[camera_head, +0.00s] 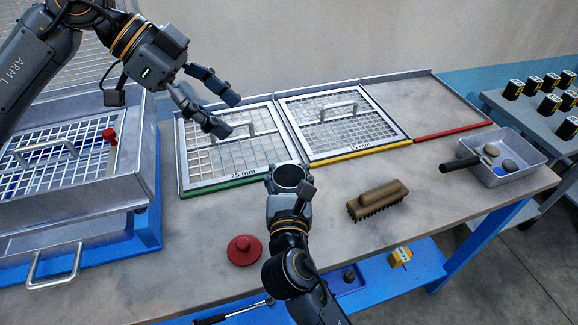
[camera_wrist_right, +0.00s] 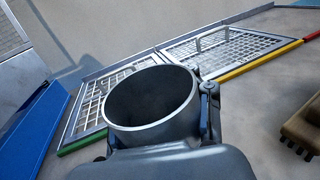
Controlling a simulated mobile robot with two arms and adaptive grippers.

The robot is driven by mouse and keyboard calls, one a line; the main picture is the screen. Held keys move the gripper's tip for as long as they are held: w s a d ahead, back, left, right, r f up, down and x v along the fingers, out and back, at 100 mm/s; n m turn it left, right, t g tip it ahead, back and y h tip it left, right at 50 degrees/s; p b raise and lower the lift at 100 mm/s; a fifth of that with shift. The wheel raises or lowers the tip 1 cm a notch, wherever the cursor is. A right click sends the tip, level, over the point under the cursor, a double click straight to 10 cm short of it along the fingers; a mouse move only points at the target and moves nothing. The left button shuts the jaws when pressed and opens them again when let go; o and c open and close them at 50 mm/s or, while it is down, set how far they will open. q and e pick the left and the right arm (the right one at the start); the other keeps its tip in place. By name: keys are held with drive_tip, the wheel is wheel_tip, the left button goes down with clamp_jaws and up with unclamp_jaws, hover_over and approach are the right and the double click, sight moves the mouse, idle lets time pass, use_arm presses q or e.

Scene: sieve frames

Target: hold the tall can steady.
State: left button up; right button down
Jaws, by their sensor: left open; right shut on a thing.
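The tall can (camera_head: 288,177) is a dark-mouthed metal cylinder near the front middle of the bench in the head view. My right gripper (camera_head: 290,193) is shut on it. In the right wrist view the can (camera_wrist_right: 152,132) fills the middle, its round rim open toward the camera and its inside dark and seemingly empty. A finger of my right gripper (camera_wrist_right: 207,112) shows at its right side. The can's lower part is hidden. My left gripper (camera_head: 228,112) is open and empty above the green-edged sieve frame, up and left of the can.
Sieve frames with green (camera_head: 225,184) and yellow (camera_head: 360,153) edges lie behind the can. A red knob-topped disc (camera_head: 244,250) and a brush (camera_head: 378,200) lie nearby. A metal pan with stones (camera_head: 510,178) stands right. A large sieve box (camera_head: 140,150) stands left.

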drive_tip(key=shift+c, duration=2.4)
unclamp_jaws()
drive_tip(key=shift+s, duration=0.1)
drive_tip(key=s, duration=1.2)
